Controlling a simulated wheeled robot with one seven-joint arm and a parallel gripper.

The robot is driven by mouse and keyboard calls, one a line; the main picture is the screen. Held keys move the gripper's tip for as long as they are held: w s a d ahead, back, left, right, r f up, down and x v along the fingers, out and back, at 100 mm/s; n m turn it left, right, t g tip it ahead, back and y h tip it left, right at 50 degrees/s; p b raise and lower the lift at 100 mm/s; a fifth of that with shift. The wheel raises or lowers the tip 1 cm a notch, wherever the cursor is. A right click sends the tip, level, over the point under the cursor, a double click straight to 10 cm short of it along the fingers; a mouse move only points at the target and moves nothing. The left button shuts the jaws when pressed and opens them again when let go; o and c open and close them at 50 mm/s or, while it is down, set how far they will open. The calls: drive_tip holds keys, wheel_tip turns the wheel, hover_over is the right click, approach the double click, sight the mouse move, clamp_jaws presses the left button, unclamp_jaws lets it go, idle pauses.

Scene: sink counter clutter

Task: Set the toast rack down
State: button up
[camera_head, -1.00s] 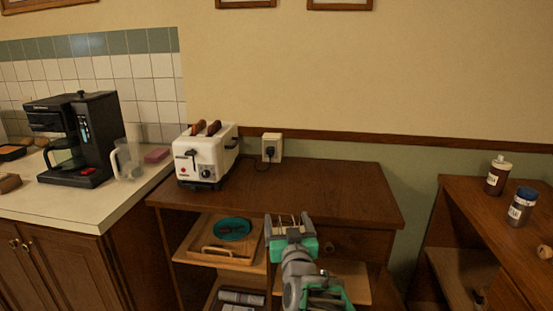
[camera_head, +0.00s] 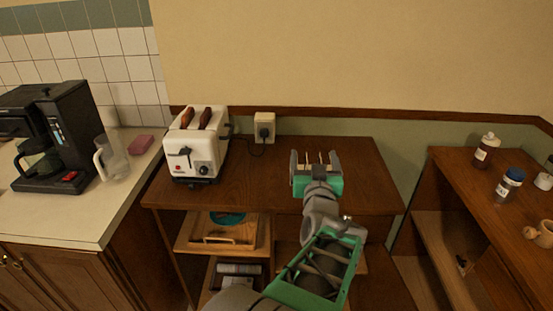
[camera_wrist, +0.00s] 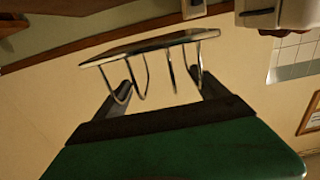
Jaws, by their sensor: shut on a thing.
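The toast rack (camera_wrist: 150,48) is a metal piece with a flat plate and several bent wire loops. In the wrist view it lies between the two fingers of my gripper (camera_wrist: 163,85), which is shut on it. In the head view my gripper (camera_head: 315,163) is over the right part of the wooden cabinet top (camera_head: 265,155), and only thin wire tips of the rack (camera_head: 314,158) show between the fingers. I cannot tell whether the rack touches the wood.
A white toaster (camera_head: 195,148) with two slices of toast stands left on the cabinet top, near a wall outlet (camera_head: 264,127). Wood between toaster and gripper is clear. A coffee maker (camera_head: 62,135) and a glass jug (camera_head: 112,160) stand on the left counter. Bottles stand on the right cabinet.

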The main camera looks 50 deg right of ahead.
drive_tip(key=w+d+f, duration=0.4)
drive_tip(key=w+d+f+p, duration=0.1)
drive_tip(key=w+d+f, duration=0.3)
drive_tip(key=w+f, duration=0.1)
drive_tip(key=shift+w+d+f+p, duration=0.15)
drive_tip(key=shift+d+f+p, duration=0.1)
drive_tip(key=shift+d+p, duration=0.05)
wheel_tip(320, 180, down, 3)
drive_tip(key=shift+r+p, duration=0.15)
drive_tip(key=shift+p, duration=0.15)
drive_tip(key=shift+f, duration=0.25)
drive_tip(key=o, duration=1.6)
